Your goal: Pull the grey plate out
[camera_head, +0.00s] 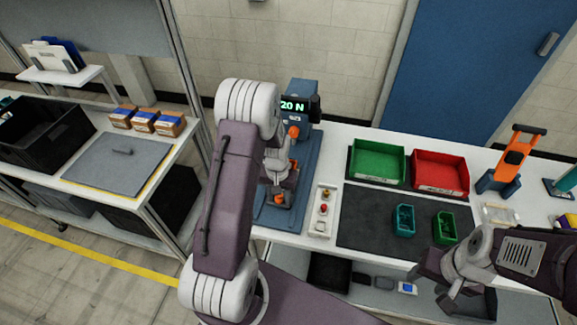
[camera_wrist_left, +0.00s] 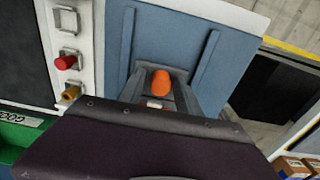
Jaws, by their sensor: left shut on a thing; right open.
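The arm hides much of this grip. My right gripper (camera_head: 432,282) is open and empty near the front edge of the bench.
A display reading "20 N" (camera_head: 293,106) stands behind the fixture. A control box (camera_head: 324,210), green bin (camera_head: 376,162), red bin (camera_head: 440,172) and two small green cups are to the right. A black crate (camera_head: 45,130) and three boxes (camera_head: 145,122) flank the grey plate.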

